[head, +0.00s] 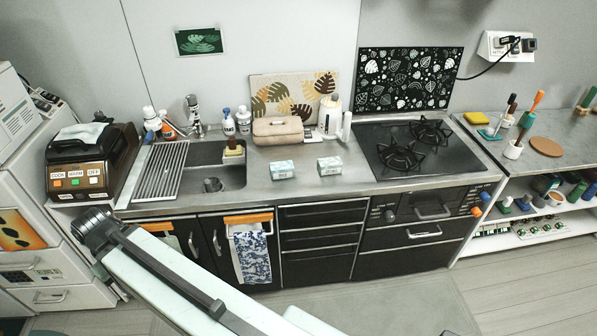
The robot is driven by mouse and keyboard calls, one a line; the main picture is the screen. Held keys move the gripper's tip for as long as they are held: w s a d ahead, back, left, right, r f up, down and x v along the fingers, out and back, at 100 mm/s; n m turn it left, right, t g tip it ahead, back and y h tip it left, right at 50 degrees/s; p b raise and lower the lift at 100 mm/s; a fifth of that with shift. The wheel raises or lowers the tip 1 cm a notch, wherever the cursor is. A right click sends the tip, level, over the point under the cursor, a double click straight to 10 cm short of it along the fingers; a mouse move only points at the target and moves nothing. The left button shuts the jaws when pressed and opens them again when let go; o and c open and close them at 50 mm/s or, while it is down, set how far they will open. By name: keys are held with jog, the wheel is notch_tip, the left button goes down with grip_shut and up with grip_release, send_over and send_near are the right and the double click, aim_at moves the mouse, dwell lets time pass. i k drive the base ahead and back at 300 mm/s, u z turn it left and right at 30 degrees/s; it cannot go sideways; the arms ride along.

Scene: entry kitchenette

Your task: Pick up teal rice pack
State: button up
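Two small box-like packs in teal and white lie on the steel counter. The left pack (282,170) is just right of the sink, and the right pack (330,166) is a little to its right, apart from it. They look much alike, and their print is too small to read, so I cannot tell which is the teal rice pack. My arm reaches from the bottom edge up to the left, in front of the lower cabinets, with a dark joint at its far end. My gripper is not in view. No gripper touches either pack.
The sink (235,174) with a drying rack (160,172) is left of the packs. A beige pouch (278,130) and several bottles stand behind. The black stove (372,154) is at right. A towel (250,255) hangs on an orange-handled cabinet. The counter front between the packs and stove is clear.

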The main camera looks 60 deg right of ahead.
aim_at(284, 169)
jog(key=z, duration=0.15)
jog(key=i, duration=1)
jog(key=u, duration=0.1)
